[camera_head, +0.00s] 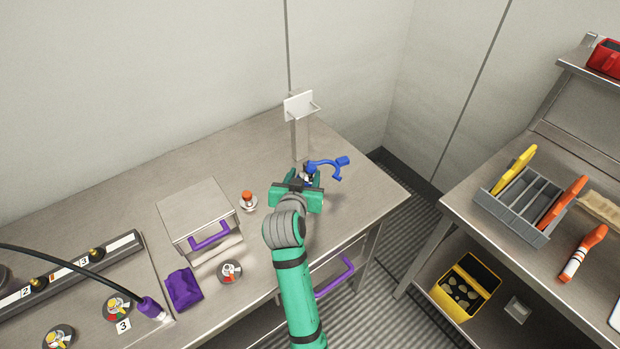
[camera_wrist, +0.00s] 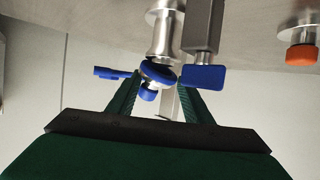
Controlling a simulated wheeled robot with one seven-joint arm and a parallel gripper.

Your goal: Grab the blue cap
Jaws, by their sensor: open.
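The blue cap (camera_wrist: 158,72) sits on the end of a round metal fitting (camera_wrist: 164,35) in the wrist view. Flat blue pieces show on either side of it, one at left (camera_wrist: 110,72) and a broader one at right (camera_wrist: 203,78). In the head view, a curved blue part (camera_head: 325,165) shows just past my gripper, and the cap itself is mostly hidden. My gripper (camera_wrist: 160,82) is open, with one green finger on each side of the cap. I cannot tell whether either finger touches it. My gripper also shows in the head view (camera_head: 308,175).
A metal post with a white plate (camera_head: 299,105) stands behind my gripper. The tabletop to the right is bare. A second bench (camera_head: 470,190) stands across a gap.

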